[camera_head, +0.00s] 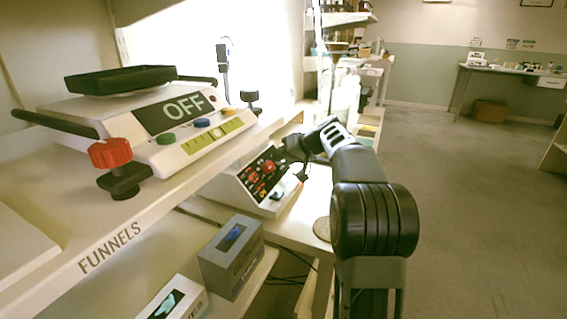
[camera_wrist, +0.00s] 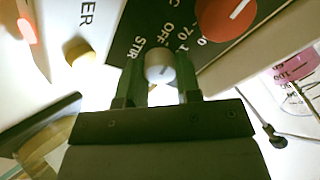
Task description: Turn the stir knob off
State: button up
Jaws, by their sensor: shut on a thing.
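The stir knob (camera_wrist: 160,66) is a small pale grey knob on a black panel in the wrist view. My gripper (camera_wrist: 159,86) is shut on it, with one dark finger on each side. The lettering around it reads "STIR" and "OFF", partly hidden. A mark shows on the knob's face, but I cannot tell its exact setting. A larger red knob (camera_wrist: 225,14) with a white line sits beside it. In the head view the white device with the black panel (camera_head: 262,175) stands below the shelf, and my arm reaches to it from the right.
A shelf labelled "FUNNELS" (camera_head: 109,247) holds a scale reading "OFF" (camera_head: 182,112) at left. A grey box (camera_head: 231,257) stands on the lower shelf. In the wrist view, a yellow button (camera_wrist: 79,52) is at left and glassware (camera_wrist: 300,97) at right. Floor is open at right.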

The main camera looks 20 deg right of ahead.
jog(key=shift+n, duration=0.3)
dwell(0.4)
jog(key=o, duration=0.9)
jog(key=p+v, duration=0.3)
jog(key=v, duration=1)
jog(key=shift+s+d+r, duration=0.15)
jog(key=shift+s+d, duration=0.05)
jog(key=shift+s, duration=0.1)
